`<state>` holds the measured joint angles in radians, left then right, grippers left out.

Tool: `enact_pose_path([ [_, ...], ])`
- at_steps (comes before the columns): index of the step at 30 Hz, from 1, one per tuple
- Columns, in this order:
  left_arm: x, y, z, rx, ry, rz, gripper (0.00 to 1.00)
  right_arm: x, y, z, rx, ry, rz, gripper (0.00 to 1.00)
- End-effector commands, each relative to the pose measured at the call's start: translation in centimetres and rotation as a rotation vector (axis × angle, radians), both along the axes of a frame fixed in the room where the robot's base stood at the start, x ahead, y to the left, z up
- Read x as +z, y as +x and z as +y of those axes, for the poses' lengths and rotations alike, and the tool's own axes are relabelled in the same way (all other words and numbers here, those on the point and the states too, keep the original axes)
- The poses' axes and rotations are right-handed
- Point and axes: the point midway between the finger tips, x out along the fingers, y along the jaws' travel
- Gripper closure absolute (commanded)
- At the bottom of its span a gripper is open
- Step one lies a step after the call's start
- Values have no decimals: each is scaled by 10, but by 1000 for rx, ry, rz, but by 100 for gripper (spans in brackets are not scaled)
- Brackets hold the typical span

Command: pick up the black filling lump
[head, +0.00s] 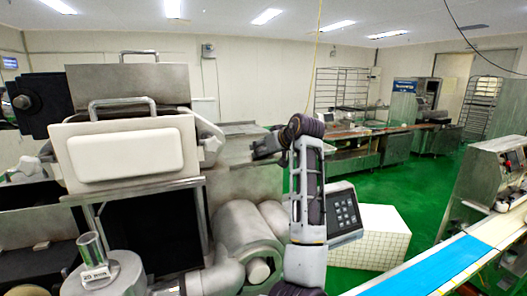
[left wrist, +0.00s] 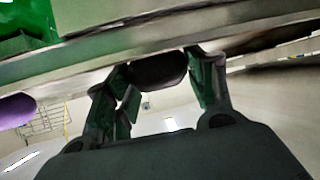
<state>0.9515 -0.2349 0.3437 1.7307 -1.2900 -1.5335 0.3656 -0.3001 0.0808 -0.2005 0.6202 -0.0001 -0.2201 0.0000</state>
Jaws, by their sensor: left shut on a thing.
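My left gripper (head: 263,148) is at the near right end of the steel table behind the machine in the head view. In the left wrist view its two fingers stand on either side of the rounded black filling lump (left wrist: 158,70), and the gripper (left wrist: 160,80) is shut on it. The lump sits right at the edge of a long grey metal surface (left wrist: 235,32); I cannot tell whether it still touches that surface. In the head view I cannot tell the lump from the dark gripper. My right gripper is not in view.
The encrusting machine (head: 125,152) with its white front fills the left. A keypad panel (head: 343,212) and a white block (head: 372,240) stand right of my arm. A blue conveyor belt (head: 430,273) runs at lower right. Green floor (head: 430,190) is open between.

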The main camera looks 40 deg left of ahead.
Motion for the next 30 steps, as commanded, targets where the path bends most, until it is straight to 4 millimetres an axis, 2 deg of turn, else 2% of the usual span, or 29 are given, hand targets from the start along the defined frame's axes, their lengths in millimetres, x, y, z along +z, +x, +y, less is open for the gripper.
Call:
enact_pose_path([
  [5,2,0,0,0,-3,2,71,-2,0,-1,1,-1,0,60],
  [11,17,0,0,0,-1,0,71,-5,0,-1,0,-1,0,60],
  [30,85,0,0,1,0,-2,71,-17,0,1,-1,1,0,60],
])
